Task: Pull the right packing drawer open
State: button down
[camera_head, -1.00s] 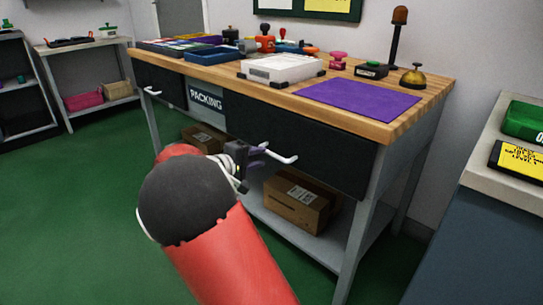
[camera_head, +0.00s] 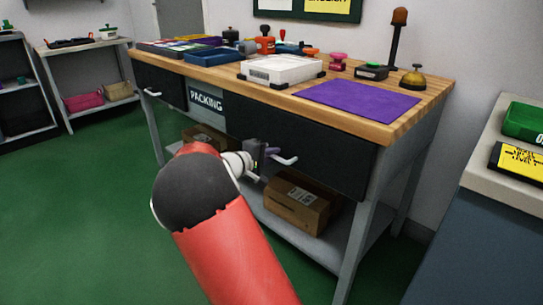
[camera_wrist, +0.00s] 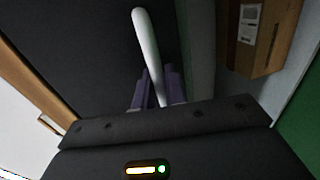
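The right packing drawer (camera_head: 320,150) is a dark front under the wooden bench top, flush with the bench and closed. Its white bar handle (camera_head: 287,161) sticks out from the front and also shows in the wrist view (camera_wrist: 144,35). My gripper (camera_head: 268,154) is at the left part of this handle. In the wrist view my purple fingers (camera_wrist: 157,88) lie on both sides of the bar, close against it, and look shut on it. The exact contact is partly hidden by the gripper body.
The left drawer (camera_head: 160,84) and the PACKING sign (camera_head: 206,99) are to the left. A cardboard box (camera_head: 297,203) stands on the lower shelf beneath the right drawer. A purple mat (camera_head: 357,99) and a white tray (camera_head: 281,69) lie on top. Green floor is clear in front.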

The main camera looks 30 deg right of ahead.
jog(key=shift+a, duration=0.15)
jog(key=f+b+v, duration=0.1)
jog(key=f+v, duration=0.1)
jog(key=v, duration=1)
jog(key=a+f+b+v, duration=0.1)
jog(key=f+v, duration=0.2)
jog(key=v, duration=0.9)
jog(key=shift+s+a, duration=0.2)
jog(key=shift+s, duration=0.1)
jog(key=shift+f, duration=0.1)
jog(key=c, duration=1.5)
grip_release()
jog(key=shift+c, duration=0.2)
jog(key=v, duration=0.7)
jog(key=shift+a, duration=0.4)
jog(key=shift+s, duration=0.1)
